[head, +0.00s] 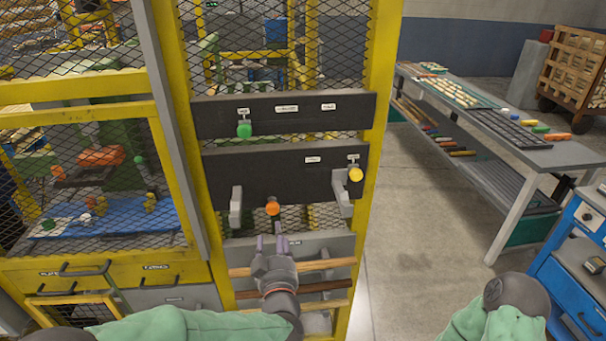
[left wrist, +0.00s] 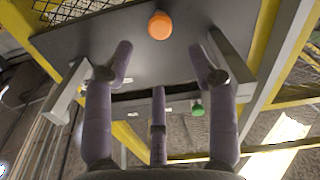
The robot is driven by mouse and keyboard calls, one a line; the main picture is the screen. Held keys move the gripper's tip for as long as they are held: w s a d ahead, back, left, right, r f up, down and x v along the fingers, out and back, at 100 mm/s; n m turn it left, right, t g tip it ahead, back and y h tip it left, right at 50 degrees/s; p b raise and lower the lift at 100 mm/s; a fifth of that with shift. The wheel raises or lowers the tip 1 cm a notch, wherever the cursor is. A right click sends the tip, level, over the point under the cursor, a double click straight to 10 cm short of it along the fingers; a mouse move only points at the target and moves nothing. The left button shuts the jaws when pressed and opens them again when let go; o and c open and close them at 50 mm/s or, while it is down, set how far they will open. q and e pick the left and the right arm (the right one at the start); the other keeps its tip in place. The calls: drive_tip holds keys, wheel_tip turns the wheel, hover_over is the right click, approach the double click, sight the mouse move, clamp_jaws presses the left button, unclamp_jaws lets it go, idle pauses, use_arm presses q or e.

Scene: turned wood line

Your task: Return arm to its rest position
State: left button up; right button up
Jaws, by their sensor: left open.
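My left gripper (head: 271,244) is in front of the dark rack panels on the yellow mesh frame, below an orange round end (head: 272,208). In the left wrist view, its purple fingers (left wrist: 163,75) are spread apart with nothing between them. The orange end (left wrist: 159,25) shows ahead of the fingers, apart from them. My right arm (head: 510,300) shows only in part at the lower right of the head view; its gripper is out of view.
Grey hooks (head: 236,208) stick out from the dark panel (head: 285,172). A green end (head: 244,130) and a yellow end (head: 355,174) sit on the rack. Wooden rods (head: 325,264) lie below. A grey bench (head: 545,158) stands right; the floor between is clear.

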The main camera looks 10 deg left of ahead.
use_arm(q)
drive_tip(key=s+d+f+m+g+h, duration=0.1)
drive_tip(key=s+f+m+g+h, duration=0.2)
drive_tip(key=f, duration=1.1)
drive_tip(key=d+f+m+g+h, duration=0.1)
drive_tip(key=d+f+g+h, duration=0.3)
drive_tip(key=f, duration=0.9)
drive_tip(key=s+f+g+h, duration=0.2)
drive_tip(key=s+f+g, duration=0.8)
drive_tip(key=s+f, duration=0.6)
drive_tip(key=s, duration=0.4)
drive_tip(key=shift+s+f, duration=0.15)
drive_tip(key=shift+f, duration=0.25)
